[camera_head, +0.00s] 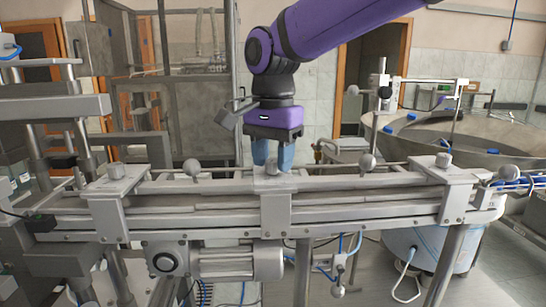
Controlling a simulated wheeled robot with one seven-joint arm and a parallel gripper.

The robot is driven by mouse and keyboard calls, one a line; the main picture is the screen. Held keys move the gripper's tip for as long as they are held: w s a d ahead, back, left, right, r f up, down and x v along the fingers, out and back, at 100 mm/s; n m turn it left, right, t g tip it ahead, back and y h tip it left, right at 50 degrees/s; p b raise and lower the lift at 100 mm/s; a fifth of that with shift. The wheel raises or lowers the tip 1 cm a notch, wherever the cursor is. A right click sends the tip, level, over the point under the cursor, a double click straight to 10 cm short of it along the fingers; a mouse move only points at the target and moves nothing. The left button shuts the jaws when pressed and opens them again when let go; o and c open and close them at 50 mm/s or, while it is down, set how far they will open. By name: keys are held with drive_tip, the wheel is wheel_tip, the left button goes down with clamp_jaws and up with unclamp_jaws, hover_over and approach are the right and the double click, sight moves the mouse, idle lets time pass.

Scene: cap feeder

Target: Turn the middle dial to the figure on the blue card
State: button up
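The conveyor has a grey dial on each of three brackets. The left dial (116,171) and the right dial (443,160) are in plain view. The middle dial (272,169) sits on the centre bracket and is partly hidden by my gripper. My gripper (273,163) points straight down over it, with its two blue fingers apart and their tips at the dial's height. I cannot tell whether the fingers touch or grip the dial. I cannot make out a blue card or any figures on the dials.
The conveyor's metal rails (350,195) run across the view below the gripper. A motor (235,263) hangs below. A large steel bowl (450,145) with blue caps stands at right.

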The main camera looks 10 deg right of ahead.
sight(274, 160)
drive_tip(key=shift+o, duration=0.7)
wheel_tip(274, 160, up, 11)
drive_tip(key=shift+d+f, duration=0.1)
drive_tip(key=s+d+f+n+t, duration=0.2)
drive_tip(key=s+d+f+n, duration=0.2)
drive_tip(key=s+d, duration=0.5)
drive_tip(key=s+d+f+n+t, duration=0.3)
drive_tip(key=s+d+f, duration=0.6)
drive_tip(key=d, duration=0.6)
drive_tip(key=shift+s+n, duration=0.3)
drive_tip(key=shift+n, duration=0.1)
